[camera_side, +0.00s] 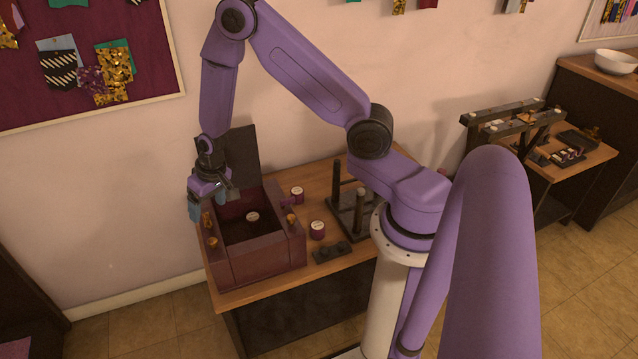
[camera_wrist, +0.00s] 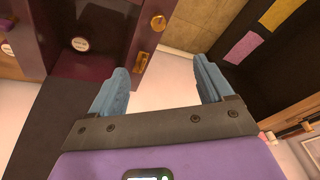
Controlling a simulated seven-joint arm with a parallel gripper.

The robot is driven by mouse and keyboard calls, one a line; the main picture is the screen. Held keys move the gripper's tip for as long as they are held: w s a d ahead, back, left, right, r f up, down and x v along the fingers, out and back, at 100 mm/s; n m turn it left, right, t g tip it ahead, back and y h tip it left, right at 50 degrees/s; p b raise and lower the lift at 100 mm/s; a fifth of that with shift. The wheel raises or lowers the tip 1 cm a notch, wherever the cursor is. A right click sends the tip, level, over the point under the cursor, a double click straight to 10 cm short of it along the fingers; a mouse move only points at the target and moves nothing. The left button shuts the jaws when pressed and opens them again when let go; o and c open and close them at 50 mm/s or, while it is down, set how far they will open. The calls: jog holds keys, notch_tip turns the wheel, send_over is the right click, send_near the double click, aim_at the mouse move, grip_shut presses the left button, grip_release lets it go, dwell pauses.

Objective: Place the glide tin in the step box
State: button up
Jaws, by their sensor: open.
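The step box (camera_side: 262,262) is a dark burgundy box on the wooden table, with its dark lid (camera_side: 242,155) raised at the back. A small tin with a pale labelled top (camera_side: 253,216) lies inside the box; it also shows in the wrist view (camera_wrist: 80,44). Two similar burgundy tins, one farther back (camera_side: 297,194) and one nearer (camera_side: 317,231), stand on the table right of the box. Their labels are too small to tell which is the glide tin. My gripper (camera_side: 209,199) is open and empty over the box's left side; its blue fingers (camera_wrist: 160,70) show nothing between them.
Brass fittings (camera_side: 213,242) sit on the box rim. A side table with a dark frame (camera_side: 515,125) is at the far right.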

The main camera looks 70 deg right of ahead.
jog(key=s+a+r+n+g+y, duration=0.1)
jog(key=s+a+r+n+g, duration=0.1)
jog(key=s+a+r+n, duration=0.75)
jog(key=s+d+r+n, duration=0.1)
jog(key=s+r, duration=0.2)
jog(key=s, duration=0.4)
jog(key=s+d+r+n, duration=0.1)
jog(key=s+r, duration=0.3)
jog(key=s, duration=0.4)
jog(key=s+d+r+n+g+h, duration=0.1)
jog(key=s+d+r+n, duration=0.1)
jog(key=s, duration=0.5)
jog(key=shift+s+r+n, duration=0.35)
jog(key=shift+r+n, duration=0.4)
jog(key=shift+r, duration=0.2)
